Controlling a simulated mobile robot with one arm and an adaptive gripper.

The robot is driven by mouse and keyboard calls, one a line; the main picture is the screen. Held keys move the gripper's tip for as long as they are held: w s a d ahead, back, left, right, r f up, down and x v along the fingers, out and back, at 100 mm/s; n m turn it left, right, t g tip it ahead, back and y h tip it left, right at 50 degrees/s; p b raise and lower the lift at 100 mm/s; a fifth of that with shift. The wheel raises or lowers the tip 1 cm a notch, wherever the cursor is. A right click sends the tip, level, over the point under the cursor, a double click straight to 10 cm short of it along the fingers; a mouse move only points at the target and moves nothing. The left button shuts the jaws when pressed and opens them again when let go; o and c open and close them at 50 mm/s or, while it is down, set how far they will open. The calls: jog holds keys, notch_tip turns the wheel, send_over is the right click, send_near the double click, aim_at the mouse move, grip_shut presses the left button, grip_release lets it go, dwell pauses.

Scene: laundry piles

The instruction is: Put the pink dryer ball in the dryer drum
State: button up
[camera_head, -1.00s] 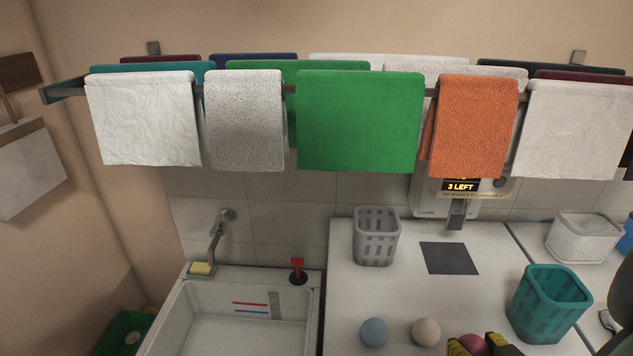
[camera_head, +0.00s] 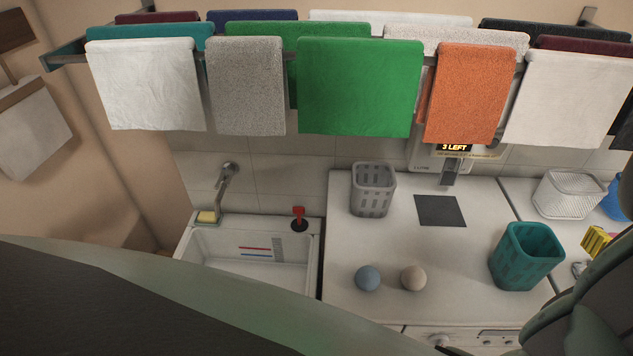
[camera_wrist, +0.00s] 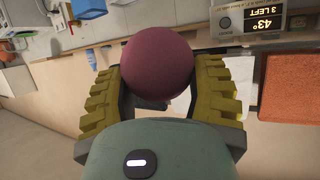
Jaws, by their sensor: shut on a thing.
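The pink dryer ball (camera_wrist: 157,62) is gripped between the two yellow ribbed fingers of my gripper (camera_wrist: 159,85) in the wrist view, clear of any surface. In the head view my gripper (camera_head: 597,241) shows only as a yellow fingertip part at the right, beside the teal basket, and the pink ball cannot be seen there. The dryer drum is not recognisable in either view. A white front with knobs (camera_head: 470,341) shows at the bottom of the head view, below the worktop.
A blue ball (camera_head: 368,278) and a beige ball (camera_head: 413,278) lie on the white worktop (camera_head: 400,240). A grey basket (camera_head: 373,190), teal basket (camera_head: 526,257) and white basket (camera_head: 570,195) stand there. A sink (camera_head: 250,287) is at left; towels (camera_head: 360,88) hang above. My arm blocks the lower left.

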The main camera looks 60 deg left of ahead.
jog(key=s+a+f+n+g+y+b, duration=0.1)
jog(key=s+a+f+n+y+b, duration=0.1)
jog(key=f, duration=0.6)
jog(key=s+a+f+n+g+y+b, duration=0.1)
jog(key=s+a+f+n+g+b, duration=0.1)
jog(key=s+a+f, duration=0.3)
notch_tip(320, 180, down, 3)
jog(key=a+b, duration=0.1)
jog(key=a, duration=0.1)
jog(key=shift+s+a+g+y, duration=0.15)
jog(key=shift+a+g+y, duration=0.15)
jog(key=shift+y, duration=0.1)
jog(key=s+a+f+n+g+b, duration=0.1)
jog(key=s+a+f, duration=0.1)
jog(key=s+f, duration=0.1)
jog(key=s+a+f+n+g+y+b, duration=0.1)
jog(key=s+a+f, duration=0.1)
jog(key=s+a, duration=0.1)
jog(key=s+a+f+n+g+y+b, duration=0.1)
jog(key=s+a+f, duration=0.1)
jog(key=s+f, duration=0.1)
jog(key=shift+s+a+f+n, duration=0.15)
jog(key=shift+a+f+n, duration=0.1)
jog(key=shift+f+n, duration=0.05)
jog(key=shift+s+a+f, duration=0.2)
jog(key=shift+s+a, duration=0.05)
jog(key=shift+s, duration=0.15)
jog(key=shift+w, duration=0.1)
